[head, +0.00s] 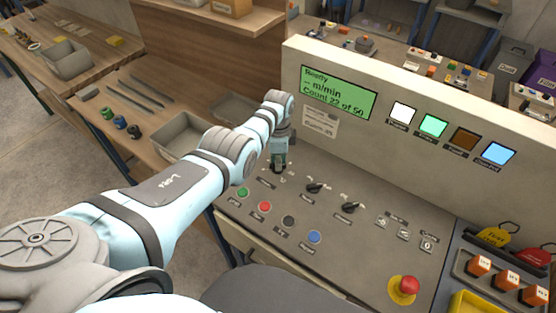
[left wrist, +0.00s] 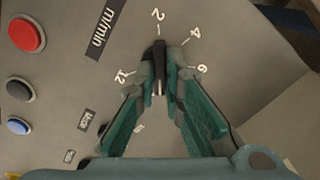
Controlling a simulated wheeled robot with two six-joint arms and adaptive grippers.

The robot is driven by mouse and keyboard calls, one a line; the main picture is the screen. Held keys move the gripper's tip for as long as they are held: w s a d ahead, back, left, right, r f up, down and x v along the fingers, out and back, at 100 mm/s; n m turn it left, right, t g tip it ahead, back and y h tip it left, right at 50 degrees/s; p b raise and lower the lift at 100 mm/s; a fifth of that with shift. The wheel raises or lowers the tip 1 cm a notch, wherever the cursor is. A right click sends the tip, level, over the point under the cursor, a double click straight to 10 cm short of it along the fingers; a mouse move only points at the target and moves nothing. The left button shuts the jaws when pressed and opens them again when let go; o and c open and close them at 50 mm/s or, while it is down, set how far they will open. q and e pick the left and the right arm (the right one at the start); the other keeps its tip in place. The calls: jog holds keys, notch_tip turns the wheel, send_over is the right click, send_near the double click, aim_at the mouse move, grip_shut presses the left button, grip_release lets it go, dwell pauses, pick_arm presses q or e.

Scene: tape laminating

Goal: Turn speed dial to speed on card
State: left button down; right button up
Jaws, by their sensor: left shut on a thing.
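My left gripper (head: 279,160) reaches down to the left end of the control panel. In the left wrist view its green fingers (left wrist: 160,88) are closed on the dark speed dial (left wrist: 160,62) from both sides. The dial's tip points close to the printed 2; 4, 6 and 12 also show around it, beside an "m/min" label (left wrist: 105,27). The other numbers are hidden or unclear. A pale card (head: 321,121) is on the upright panel below the green display (head: 338,92); its text is too small to read. The display reads "Ready", "-- m/min", "Count 22 of 50". My right gripper is not in view.
Two dark knobs (head: 315,187) (head: 350,207) sit right of the gripper. Coloured buttons, including a red one (head: 265,207), line the panel's front. A red emergency button (head: 409,285) is at the front right. A grey tray (head: 180,136) stands behind my left arm.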

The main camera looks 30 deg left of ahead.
pick_arm(q)
jog(key=shift+d+m, duration=0.1)
jog(key=shift+m, duration=1.5)
jog(key=c, duration=1.7)
grip_release()
notch_tip(320, 180, up, 12)
